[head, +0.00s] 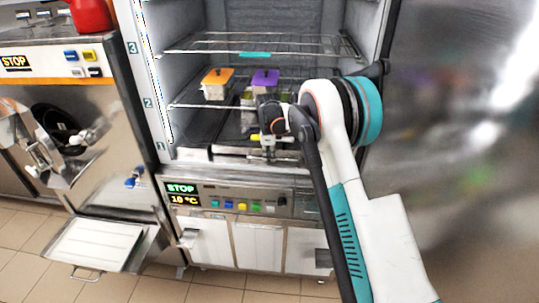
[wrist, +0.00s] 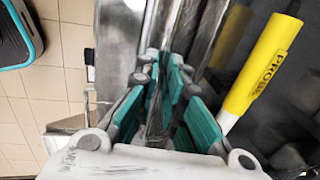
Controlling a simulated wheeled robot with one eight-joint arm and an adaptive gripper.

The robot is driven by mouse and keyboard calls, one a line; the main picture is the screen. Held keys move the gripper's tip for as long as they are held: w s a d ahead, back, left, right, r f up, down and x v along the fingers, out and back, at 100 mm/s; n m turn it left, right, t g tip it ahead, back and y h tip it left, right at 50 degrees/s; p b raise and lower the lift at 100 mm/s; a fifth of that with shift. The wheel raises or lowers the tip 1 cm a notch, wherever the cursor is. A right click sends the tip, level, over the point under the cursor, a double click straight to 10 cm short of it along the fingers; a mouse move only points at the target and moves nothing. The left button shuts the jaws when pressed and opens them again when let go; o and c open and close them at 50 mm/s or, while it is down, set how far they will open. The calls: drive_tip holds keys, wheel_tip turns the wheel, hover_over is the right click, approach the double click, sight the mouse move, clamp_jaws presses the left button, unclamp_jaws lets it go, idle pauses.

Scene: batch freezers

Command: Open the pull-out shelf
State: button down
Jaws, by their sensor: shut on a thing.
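The freezer cabinet stands open, with wire shelves at marks 1, 2 and 3. The lowest shelf (head: 225,151), by mark 1, has its front edge at the cabinet's mouth. My gripper (head: 268,152) is at the middle of that edge, its teal fingers closed. In the wrist view, my gripper (wrist: 168,75) has its fingertips together on a narrow metal part of the shelf front (wrist: 203,30). The fingers hide most of the gripped part. My arm hides the right side of the shelf.
A yellow probe (wrist: 262,62) lies close beside my fingers. A control panel (head: 240,200) is below. A machine with a tray (head: 97,243) stands at left.

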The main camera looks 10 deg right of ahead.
drive_tip(key=s+a+b, duration=0.1)
drive_tip(key=s+a, duration=0.3)
drive_tip(key=s, duration=1)
drive_tip(key=s+a+b, duration=0.2)
drive_tip(key=s+a, duration=0.3)
drive_tip(key=s, duration=0.9)
drive_tip(key=shift+s+a, duration=0.2)
drive_tip(key=shift+s, duration=0.2)
drive_tip(key=c, duration=1.7)
unclamp_jaws()
drive_tip(key=shift+s+a+r, duration=0.1)
drive_tip(key=shift+s+r, duration=0.1)
drive_tip(key=shift+r, duration=1.05)
drive_tip(key=shift+s+a+r, duration=0.1)
drive_tip(key=shift+s+r, duration=0.15)
drive_tip(key=shift+r, duration=0.95)
drive_tip(key=shift+s+r, duration=0.2)
drive_tip(key=shift+r, duration=1.05)
